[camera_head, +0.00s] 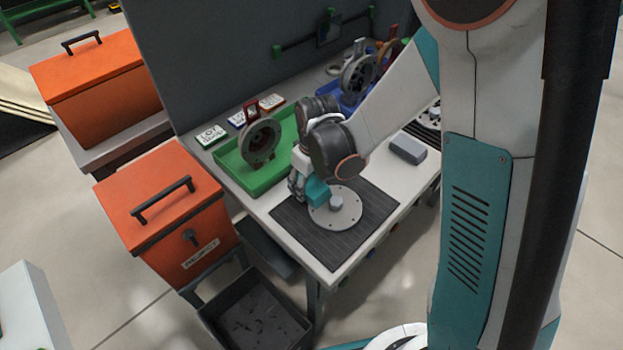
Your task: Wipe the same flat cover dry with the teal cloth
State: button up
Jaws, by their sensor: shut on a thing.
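The flat cover (346,213) is a round pale grey disc with small holes around its rim and a raised hub in the middle. It lies on a dark ribbed mat (297,231) at the front of the workbench. My gripper (308,190) is shut on the teal cloth (318,191), which looks like a small folded block. The cloth is at the upper left edge of the cover, beside the hub. I cannot tell whether it touches the cover's surface. My arm hides part of the bench behind the gripper.
A green tray (228,164) holding an upright round grey part (259,142) is left of my gripper. A blue bin (352,98) with parts stands behind. A grey block (407,148) lies right of the mat. An orange reject box (158,200) stands at left, a dark open bin (252,318) below.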

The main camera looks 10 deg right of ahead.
jog(key=shift+s+a+f, duration=0.1)
jog(key=shift+s+a, duration=0.15)
jog(key=shift+a, duration=0.1)
jog(key=shift+w+d, duration=0.65)
jog(key=shift+d, duration=0.3)
jog(key=shift+w+d+b, duration=0.3)
jog(key=shift+w+d, duration=0.25)
jog(key=shift+d, duration=0.35)
notch_tip(320, 180, up, 6)
jog(key=p, duration=0.4)
